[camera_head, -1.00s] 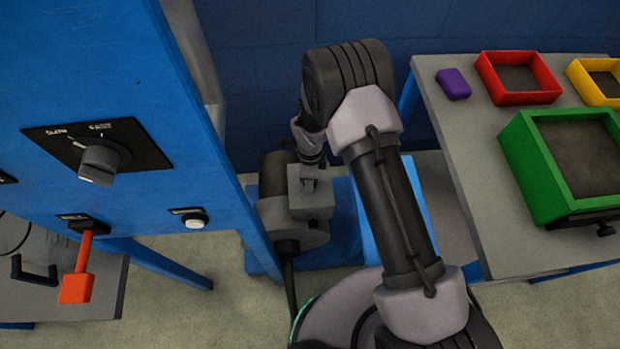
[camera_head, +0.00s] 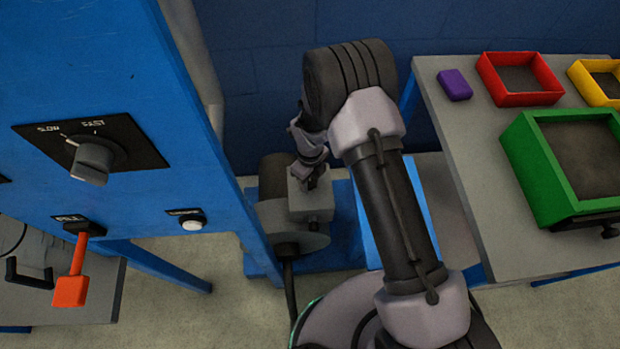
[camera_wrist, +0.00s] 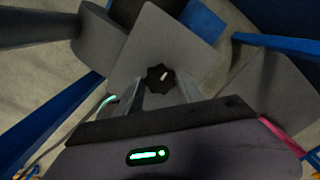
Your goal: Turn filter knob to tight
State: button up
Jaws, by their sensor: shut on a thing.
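The filter knob (camera_wrist: 160,78) is a small black knob with a pale pointer mark, on the flat grey face of a box (camera_wrist: 150,40) in the wrist view. In the head view that grey box (camera_head: 311,204) belongs to a grey machine low between the panel and the table. My gripper (camera_wrist: 161,88) is shut on the knob, with one finger on each side of it. In the head view my gripper (camera_head: 311,180) reaches down onto the box and hides the knob. I cannot read any tight label.
A blue panel (camera_head: 90,60) stands left with a slow/fast knob (camera_head: 93,160), an orange-red lever (camera_head: 72,285) and a white button (camera_head: 192,224). The grey table (camera_head: 465,150) at right bears a purple block (camera_head: 454,84) and red, yellow and green trays.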

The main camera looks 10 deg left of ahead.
aim_at(310, 182)
dwell(0.4)
jog(key=o, duration=1.4)
jog(key=shift+r, duration=0.1)
notch_tip(310, 182, up, 17)
jog(key=p, duration=0.7)
jog(key=shift+r, duration=0.15)
